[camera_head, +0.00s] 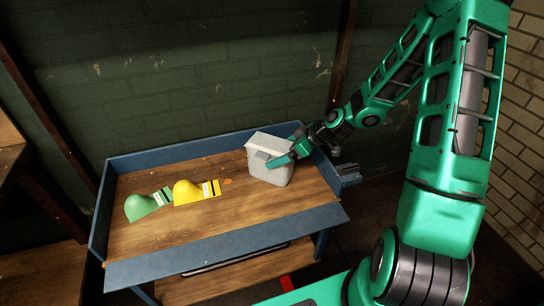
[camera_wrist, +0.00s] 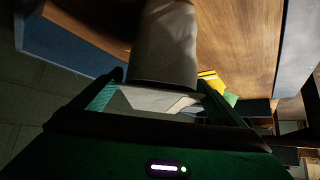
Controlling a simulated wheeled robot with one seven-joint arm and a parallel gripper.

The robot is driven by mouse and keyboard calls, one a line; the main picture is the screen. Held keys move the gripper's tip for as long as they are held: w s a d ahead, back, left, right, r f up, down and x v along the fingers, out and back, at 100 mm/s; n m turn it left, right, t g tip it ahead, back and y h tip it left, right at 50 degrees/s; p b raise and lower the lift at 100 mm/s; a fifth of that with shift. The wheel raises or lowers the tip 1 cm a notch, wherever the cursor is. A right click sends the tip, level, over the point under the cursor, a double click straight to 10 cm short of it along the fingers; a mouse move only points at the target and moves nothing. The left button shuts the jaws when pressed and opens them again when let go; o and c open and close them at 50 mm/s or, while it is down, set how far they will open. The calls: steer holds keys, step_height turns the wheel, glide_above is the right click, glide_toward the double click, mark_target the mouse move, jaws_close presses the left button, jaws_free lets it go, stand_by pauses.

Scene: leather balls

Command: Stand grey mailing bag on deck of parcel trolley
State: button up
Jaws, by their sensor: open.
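The grey mailing bag (camera_head: 268,171) is upright at the right end of the parcel trolley's wooden deck (camera_head: 225,222), and its base appears to rest there. Its white top edge shows in the head view. My gripper (camera_head: 284,158) is open at the bag's upper right side. In the wrist view, the fingers of my gripper (camera_wrist: 158,100) lie on either side of the bag (camera_wrist: 165,45), near its pale top. Whether either finger touches it I cannot tell. The far finger is partly hidden in the head view.
A green bag (camera_head: 140,207) and a yellow bag (camera_head: 188,192) lie on the left of the deck. Blue raised edges (camera_head: 200,147) border the deck. A green brick wall stands close behind. The front middle of the deck is clear.

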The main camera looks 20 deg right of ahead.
steer(key=v, duration=0.8)
steer(key=s+d+r+m+g+h, duration=0.2)
steer(key=s+d+r+m, duration=0.1)
steer(key=s, duration=0.8)
steer(key=s+d+r+m+g+h, duration=0.2)
steer(key=s+r+m, duration=0.4)
steer(key=s, duration=0.5)
steer(key=s+d+r+m+g+h, duration=0.2)
steer(key=s+d+r+m, duration=0.3)
steer(key=s, duration=0.6)
steer(key=shift+m+g, duration=0.3)
steer(key=shift+m, duration=0.4)
